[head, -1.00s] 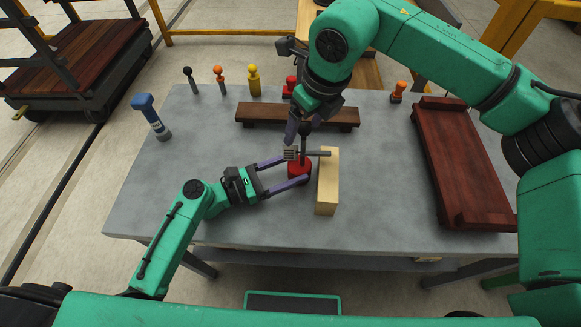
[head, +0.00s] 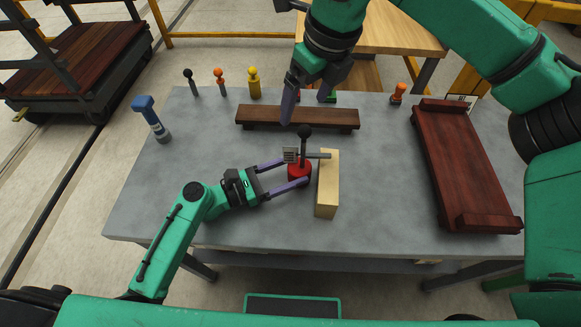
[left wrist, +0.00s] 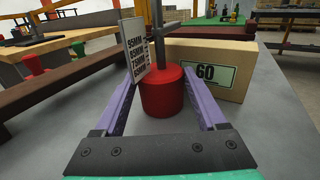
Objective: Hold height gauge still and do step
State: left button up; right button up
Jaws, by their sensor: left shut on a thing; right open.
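The height gauge (head: 299,171) stands upright on the grey table, with a red round base, a dark post with a black ball knob, a side arm and a marked scale plate. My left gripper (head: 290,174) is shut on its red base, one finger on each side. In the left wrist view the red base (left wrist: 165,92) sits between the purple fingers (left wrist: 164,100), and the scale plate (left wrist: 135,47) shows lines of "MM" figures. A tan block (head: 327,185) marked "60" stands just right of the gauge; the gauge arm reaches its top edge. My right gripper (head: 305,95) is open and empty above and behind the gauge.
A brown wooden rail (head: 255,115) lies behind the gauge. A dark red tray (head: 465,165) is on the right. Several knobbed pegs, including a yellow one (head: 254,83), stand along the back edge. A blue-topped tool (head: 151,118) stands at left. The table's front left is clear.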

pick_arm(q)
jog(key=o, duration=1.5)
jog(key=shift+a, duration=0.1)
jog(key=v, duration=1.2)
jog(key=shift+f, duration=0.1)
